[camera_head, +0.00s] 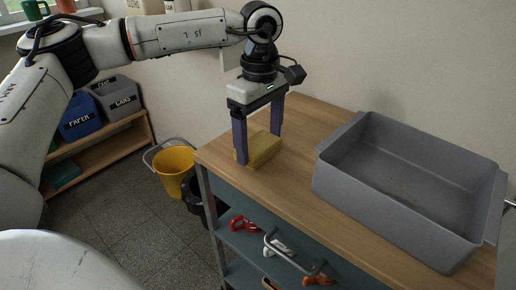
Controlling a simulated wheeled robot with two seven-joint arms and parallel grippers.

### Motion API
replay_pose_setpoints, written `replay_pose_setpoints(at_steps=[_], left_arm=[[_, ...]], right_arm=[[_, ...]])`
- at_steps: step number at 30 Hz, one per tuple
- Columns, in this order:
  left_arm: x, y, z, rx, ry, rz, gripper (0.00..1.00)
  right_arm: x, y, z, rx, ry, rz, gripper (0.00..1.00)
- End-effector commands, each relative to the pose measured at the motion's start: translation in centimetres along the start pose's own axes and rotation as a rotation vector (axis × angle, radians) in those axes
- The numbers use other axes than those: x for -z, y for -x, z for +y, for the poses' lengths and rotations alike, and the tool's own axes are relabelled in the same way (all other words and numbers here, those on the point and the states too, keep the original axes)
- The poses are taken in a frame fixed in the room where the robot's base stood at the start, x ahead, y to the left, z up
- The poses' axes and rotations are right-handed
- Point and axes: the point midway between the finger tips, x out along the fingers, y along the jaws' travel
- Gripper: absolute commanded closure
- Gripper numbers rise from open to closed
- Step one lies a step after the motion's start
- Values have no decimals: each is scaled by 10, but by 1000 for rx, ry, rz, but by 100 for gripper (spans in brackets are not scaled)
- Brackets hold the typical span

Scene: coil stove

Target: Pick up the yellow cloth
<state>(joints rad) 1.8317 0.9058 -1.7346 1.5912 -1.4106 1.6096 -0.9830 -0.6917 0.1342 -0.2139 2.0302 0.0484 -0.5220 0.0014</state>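The yellow cloth (265,152), a folded block, lies near the left end of the wooden top of a cart (301,163). My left gripper (258,148) points straight down over it, with its two purple fingers spread wide. One finger is at the cloth's left end and the other by its far right corner. Whether the fingers touch the cloth cannot be told. The left finger hides part of the cloth's left end. My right gripper is not in view.
A large grey basin (340,185) fills the cart's right side. Tools lie on the shelf below, behind a handle (292,258). A yellow bucket (174,170) and a black bucket (194,192) stand on the floor left. Blue (80,118) and grey (118,98) bins sit on a low shelf.

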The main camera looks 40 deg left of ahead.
Motion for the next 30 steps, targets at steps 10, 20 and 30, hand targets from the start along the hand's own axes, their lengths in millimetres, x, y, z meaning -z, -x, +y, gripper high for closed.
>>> replay_pose_setpoints(at_steps=[10, 20, 30], left_arm=[[0, 5, 0, -1, 0, 0, 44], [-1, 66, 1, -3, 0, -1, 44], [0, 100, 0, 0, -1, 0, 44]], right_arm=[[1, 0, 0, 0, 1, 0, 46], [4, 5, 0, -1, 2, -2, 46], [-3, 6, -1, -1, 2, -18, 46]])
